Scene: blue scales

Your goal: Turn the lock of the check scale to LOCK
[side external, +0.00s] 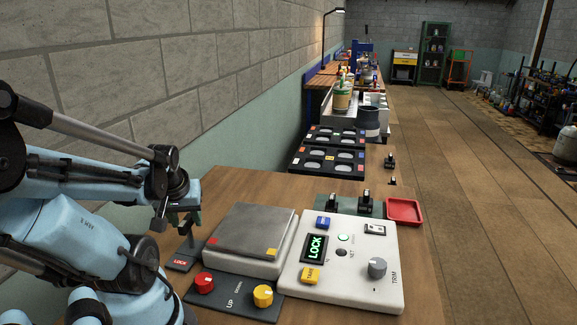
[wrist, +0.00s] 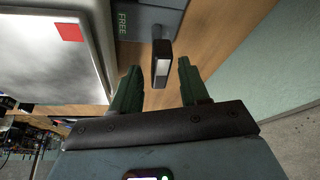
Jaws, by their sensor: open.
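The check scale has a grey weighing plate (side external: 252,228) on a white body and a white panel (side external: 345,292), whose display (side external: 314,248) reads LOCK in green. The lock sits on a dark base (side external: 180,263) left of the plate, with a red LOCK label facing the camera. In the wrist view its base (wrist: 150,20) shows FREE, and its dark lever with a pale strip (wrist: 162,65) stands out from it. My gripper (wrist: 159,68) is open, its green fingertips on either side of the lever's end with gaps visible. In the side view my gripper (side external: 184,216) partly hides the lever.
A red knob (side external: 204,283) and a yellow knob (side external: 263,295) sit on a dark strip in front of the plate. A grey TRIM knob (side external: 377,267) stands on the panel. A red tray (side external: 404,211) and black weight trays (side external: 327,161) lie beyond. The wall is close on the left.

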